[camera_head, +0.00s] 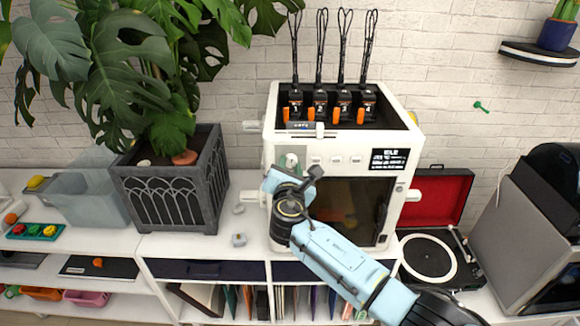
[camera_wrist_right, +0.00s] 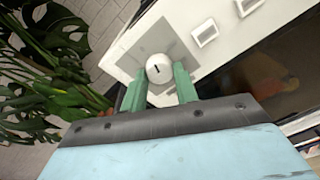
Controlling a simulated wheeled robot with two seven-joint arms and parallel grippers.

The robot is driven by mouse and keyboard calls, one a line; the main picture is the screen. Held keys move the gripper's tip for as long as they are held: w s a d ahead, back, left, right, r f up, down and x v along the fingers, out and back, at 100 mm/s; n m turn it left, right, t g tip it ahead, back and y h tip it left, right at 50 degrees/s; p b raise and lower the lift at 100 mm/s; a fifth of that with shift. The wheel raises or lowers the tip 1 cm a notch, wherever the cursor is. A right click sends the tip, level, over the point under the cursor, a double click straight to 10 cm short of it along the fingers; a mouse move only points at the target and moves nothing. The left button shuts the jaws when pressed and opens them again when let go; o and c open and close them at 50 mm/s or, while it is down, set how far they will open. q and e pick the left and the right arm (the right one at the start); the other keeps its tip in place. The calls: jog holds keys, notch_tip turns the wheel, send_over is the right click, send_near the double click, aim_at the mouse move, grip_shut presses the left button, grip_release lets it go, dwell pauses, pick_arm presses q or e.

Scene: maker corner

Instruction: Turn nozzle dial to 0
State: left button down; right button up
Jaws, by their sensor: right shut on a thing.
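The nozzle dial (camera_wrist_right: 158,69) is a small round white knob with a short dark mark on its face. It sits on a grey plate on the front of the white printer (camera_head: 400,165). My right gripper (camera_head: 289,166) is at the printer's upper left front. In the right wrist view its two green fingers (camera_wrist_right: 160,85) are shut on the dial, one on each side. In the head view the gripper hides most of the dial. Any scale or numbers around the dial are too small to read. My left gripper is not in view.
White square buttons (camera_wrist_right: 205,32) sit right of the dial, with a small dark display (camera_head: 389,159) further right. A potted plant in a dark planter (camera_head: 175,195) stands left of the printer. A red-lidded record player (camera_head: 430,255) stands to the right. Small grey parts (camera_head: 239,240) lie on the shelf top.

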jog(key=shift+n, duration=1.5)
jog(key=shift+h, duration=0.4)
jog(key=o, duration=1)
jog(key=shift+c, duration=0.2)
jog(key=shift+s, duration=0.1)
jog(key=shift+s, duration=0.55)
jog(key=s, duration=1.2)
jog(key=shift+a+r+b, duration=0.25)
jog(key=shift+r+b, duration=0.2)
